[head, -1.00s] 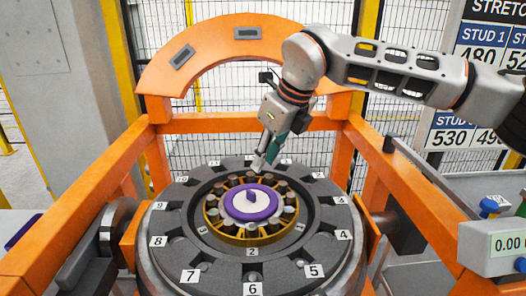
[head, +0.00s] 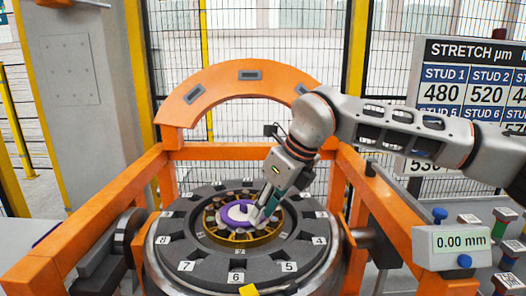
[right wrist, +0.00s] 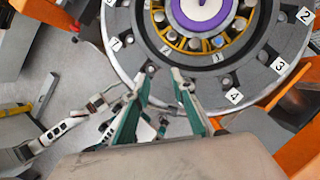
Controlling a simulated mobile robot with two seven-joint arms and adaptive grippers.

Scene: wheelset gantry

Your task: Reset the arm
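My right gripper (head: 258,216) hangs from the arm coming in from the right, over the numbered dark ring (head: 198,267). In the head view its fingertips overlap the right side of the purple-and-white hub (head: 238,213); I cannot tell whether they touch. In the right wrist view the teal-padded fingers (right wrist: 162,72) are apart with nothing between them, and the hub (right wrist: 200,12) lies beyond them at the top. My left gripper does not show in the head view. A pale slotted arm link (right wrist: 62,127) shows at left in the right wrist view; its gripper is unclear.
An orange gantry frame (head: 205,97) arches behind the ring, with side beams (head: 105,200) left and right. A readout box (head: 455,246) showing 0.00 mm stands at right, beside colored items. A stretch board (head: 470,85) hangs behind. A yellow piece (head: 248,290) shows at the bottom edge.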

